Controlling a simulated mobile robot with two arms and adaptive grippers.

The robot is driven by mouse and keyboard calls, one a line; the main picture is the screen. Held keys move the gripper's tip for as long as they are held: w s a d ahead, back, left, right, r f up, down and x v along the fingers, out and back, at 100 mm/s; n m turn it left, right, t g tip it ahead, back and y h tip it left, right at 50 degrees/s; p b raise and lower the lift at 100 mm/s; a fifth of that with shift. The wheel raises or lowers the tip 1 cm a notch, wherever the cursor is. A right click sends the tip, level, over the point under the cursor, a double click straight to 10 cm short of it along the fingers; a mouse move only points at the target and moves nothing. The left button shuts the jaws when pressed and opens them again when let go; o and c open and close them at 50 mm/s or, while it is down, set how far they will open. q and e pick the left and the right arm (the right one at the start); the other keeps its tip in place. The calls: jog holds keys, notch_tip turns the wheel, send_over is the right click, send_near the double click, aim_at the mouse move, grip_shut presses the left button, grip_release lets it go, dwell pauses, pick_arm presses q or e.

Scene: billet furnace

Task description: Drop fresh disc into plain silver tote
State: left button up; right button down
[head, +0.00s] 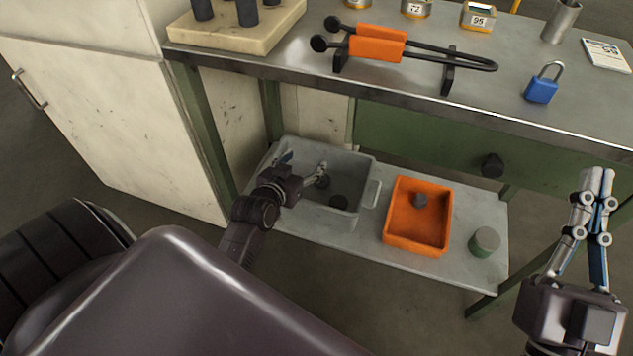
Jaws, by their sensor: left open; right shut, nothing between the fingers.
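The plain silver-grey tote (368,200) stands on the lower shelf under the bench. I cannot tell which, if either, is the fresh disc. My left gripper (303,165) is over the left part of the tote with its fingers spread and nothing seen between them. My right gripper (598,182) is shut and empty, pointing up at the right, in front of the bench.
The bench top (300,75) carries orange-handled tongs (375,45) and a blue padlock (541,88). A cabinet (110,110) is left.

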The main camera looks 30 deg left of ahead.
pick_arm(q)
jog(key=v, duration=0.6)
jog(key=shift+s, duration=0.1)
dwell(0.3)
